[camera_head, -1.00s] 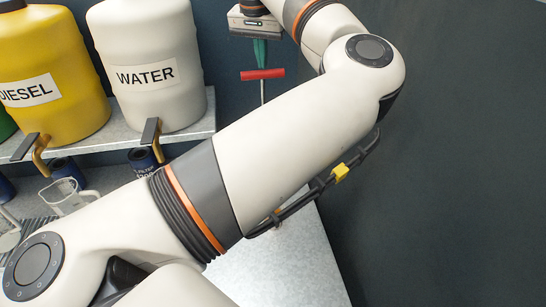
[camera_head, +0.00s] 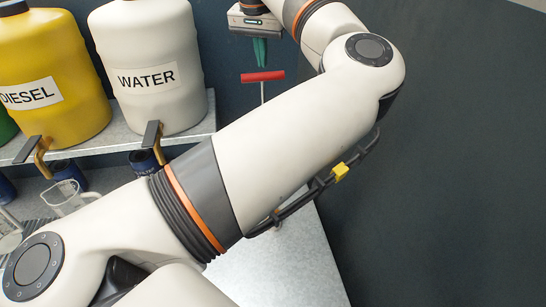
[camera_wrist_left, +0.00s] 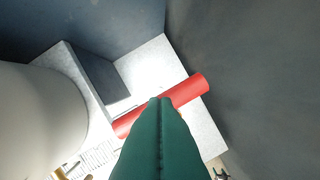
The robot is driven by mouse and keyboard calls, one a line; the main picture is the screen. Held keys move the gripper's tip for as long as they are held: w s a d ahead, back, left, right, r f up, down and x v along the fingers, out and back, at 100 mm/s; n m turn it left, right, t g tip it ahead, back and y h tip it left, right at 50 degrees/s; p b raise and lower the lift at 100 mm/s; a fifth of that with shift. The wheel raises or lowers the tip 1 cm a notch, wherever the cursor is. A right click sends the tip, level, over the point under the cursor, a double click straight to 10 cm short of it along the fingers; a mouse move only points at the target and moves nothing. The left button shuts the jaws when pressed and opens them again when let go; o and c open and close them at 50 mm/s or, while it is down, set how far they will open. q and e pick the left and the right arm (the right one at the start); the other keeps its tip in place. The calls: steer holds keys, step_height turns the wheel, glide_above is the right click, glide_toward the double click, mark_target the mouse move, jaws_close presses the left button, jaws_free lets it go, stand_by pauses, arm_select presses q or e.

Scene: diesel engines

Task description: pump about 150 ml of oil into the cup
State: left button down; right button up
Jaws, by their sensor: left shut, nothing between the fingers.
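A red T-handle (camera_head: 262,76) on a thin pale upright rod stands in front of the dark wall. My left gripper (camera_head: 261,62), with teal fingers, is shut and empty just above the middle of this handle, pointing down. In the left wrist view the shut fingers (camera_wrist_left: 160,102) overlap the middle of the red handle (camera_wrist_left: 188,91); I cannot tell whether they touch it. A clear cup with a handle (camera_head: 66,198) stands at the lower left, partly behind my arm. The pump body below the rod is hidden by my arm. My right gripper is not in view.
A yellow DIESEL container (camera_head: 60,85) and a white WATER container (camera_head: 150,95) with taps stand on a grey shelf (camera_head: 195,130). Dark blue cans (camera_head: 68,172) stand beneath. A pale tabletop (camera_head: 290,265) shows below my arm. The right side is dark wall.

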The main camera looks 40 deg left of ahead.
mark_target(262, 75)
arm_select(q)
steer(key=shift+f+b, duration=1.3)
steer(key=shift+f, duration=0.7)
steer(key=shift+f+b, duration=0.35)
steer(key=shift+f, duration=0.15)
steer(key=shift+r, duration=0.1)
steer(key=shift+r+p, duration=1.9)
steer(key=shift+r, duration=0.6)
steer(key=shift+r+p, duration=1.95)
steer(key=shift+r, duration=0.6)
steer(key=shift+f, duration=0.1)
